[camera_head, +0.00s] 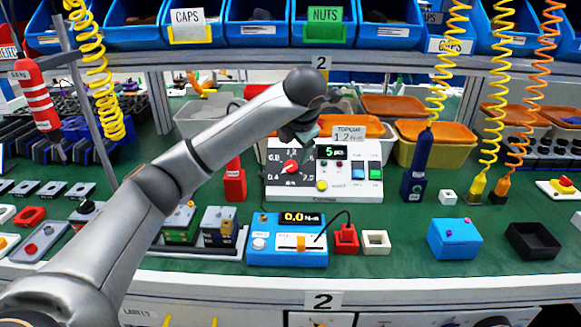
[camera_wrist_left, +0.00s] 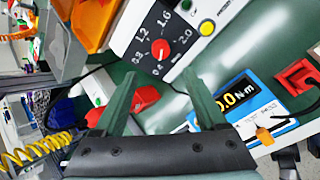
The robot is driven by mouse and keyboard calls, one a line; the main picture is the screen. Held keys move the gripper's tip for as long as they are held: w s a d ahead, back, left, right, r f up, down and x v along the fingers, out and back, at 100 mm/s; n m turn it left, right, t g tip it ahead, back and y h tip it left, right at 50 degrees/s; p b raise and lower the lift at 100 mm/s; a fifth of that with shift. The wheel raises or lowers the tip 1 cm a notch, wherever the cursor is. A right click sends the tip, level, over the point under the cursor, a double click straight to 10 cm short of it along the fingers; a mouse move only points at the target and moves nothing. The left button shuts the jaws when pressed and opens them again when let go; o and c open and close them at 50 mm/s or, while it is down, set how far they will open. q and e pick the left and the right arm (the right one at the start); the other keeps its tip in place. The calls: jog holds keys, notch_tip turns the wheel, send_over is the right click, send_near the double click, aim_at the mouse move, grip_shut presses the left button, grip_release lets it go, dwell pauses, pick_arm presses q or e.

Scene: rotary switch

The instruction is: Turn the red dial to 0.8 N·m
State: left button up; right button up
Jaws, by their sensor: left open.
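The red dial (camera_head: 290,167) sits on the front panel of a white controller box (camera_head: 350,190), with numbers from 0.4 to 2.0 around it. It also shows in the left wrist view (camera_wrist_left: 160,49), ahead of the fingertips. Its exact pointer setting is too small to tell for sure. My left gripper (camera_head: 304,137) is just above and in front of the dial in the head view, partly hidden by its own wrist. My right gripper is not in view.
A blue torque meter (camera_head: 287,253) reading 0.0 N·m stands in front of the controller. A red block-shaped holder (camera_head: 346,239) is beside the meter.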

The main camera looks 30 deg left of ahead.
aim_at(290, 166)
pick_arm(q)
jog(key=b+x, duration=0.1)
jog(key=x, duration=0.9)
jog(key=shift+w+f, duration=0.1)
jog(key=shift+f, duration=0.2)
grip_shut()
